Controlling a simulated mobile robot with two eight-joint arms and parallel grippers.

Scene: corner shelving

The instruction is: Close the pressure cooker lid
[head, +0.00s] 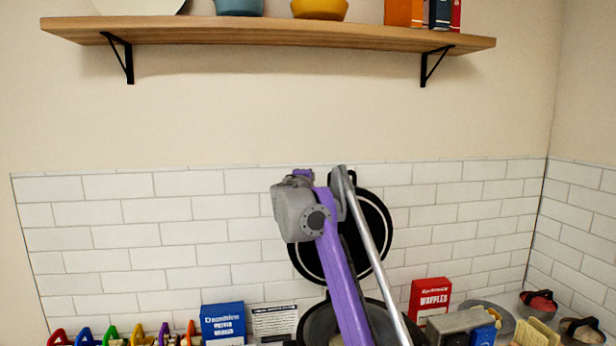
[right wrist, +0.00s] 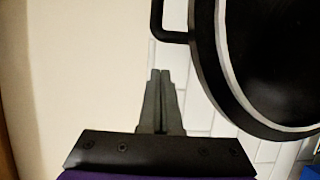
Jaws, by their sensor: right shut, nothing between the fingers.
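The pressure cooker's round black lid (head: 380,228) stands upright, open, against the tiled wall, with a pale ring on its face. Its handle is at the top, largely behind my arm in the head view. The dark pot (head: 316,322) is below it, partly cut off by the lower edge and covered by my arm. In the right wrist view the lid (right wrist: 212,70) is at the right, with its loop handle (right wrist: 157,22). My right gripper (right wrist: 160,72) is shut and empty, close to the lid's handle; I cannot tell whether it touches. My left gripper is not in view.
A red waffles box (head: 430,297), a grey toaster (head: 458,325) and lidded containers (head: 580,330) stand right of the pot. A blue box (head: 223,322) and several colourful items are at the left. A wooden shelf (head: 270,33) hangs above; the wall between is bare.

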